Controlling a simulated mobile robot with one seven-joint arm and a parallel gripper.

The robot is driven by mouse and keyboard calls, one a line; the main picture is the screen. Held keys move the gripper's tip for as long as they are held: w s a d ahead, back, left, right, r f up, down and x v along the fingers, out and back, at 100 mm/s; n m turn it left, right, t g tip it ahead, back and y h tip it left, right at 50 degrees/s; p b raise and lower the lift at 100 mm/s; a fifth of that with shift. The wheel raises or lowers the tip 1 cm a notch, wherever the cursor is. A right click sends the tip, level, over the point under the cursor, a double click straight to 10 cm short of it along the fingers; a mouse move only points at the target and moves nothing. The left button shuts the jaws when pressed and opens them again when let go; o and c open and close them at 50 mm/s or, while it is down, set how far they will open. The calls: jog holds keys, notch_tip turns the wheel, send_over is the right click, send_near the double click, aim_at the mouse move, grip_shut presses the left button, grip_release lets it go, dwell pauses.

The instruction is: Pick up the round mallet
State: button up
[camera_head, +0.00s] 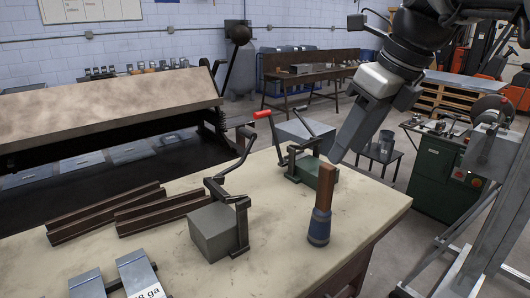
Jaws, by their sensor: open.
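The round mallet (319,226) stands upright near the right part of the worktable (285,262), its dark blue and grey head on the table and its brown wooden handle pointing up. My gripper (340,155) comes down from the upper right, above and behind the mallet's handle in the picture. It is open and apart from the mallet. Its fingers overlap one another in this view, so the gap between them is hard to see.
A green-based hand-cranked tool (305,167) with a red handle stands close behind the mallet. A grey block tool with a crank (214,231) stands to its left. Dark metal bars (104,213) lie farther left. The table's front middle is clear.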

jog(key=b, duration=0.1)
send_near(319, 199)
jog(key=x, duration=0.5)
jog(key=shift+w+r, duration=0.1)
jog(key=shift+w, duration=0.2)
jog(key=shift+w+d+b+x, duration=0.1)
jog(key=shift+w+b+x, duration=0.1)
jog(key=shift+x, duration=1.35)
jog(key=shift+w+d+b+x, duration=0.1)
jog(key=shift+d+b+x, duration=0.1)
jog(key=shift+x, duration=1.35)
jog(key=c, duration=1)
jog(key=shift+s, duration=0.1)
grip_shut()
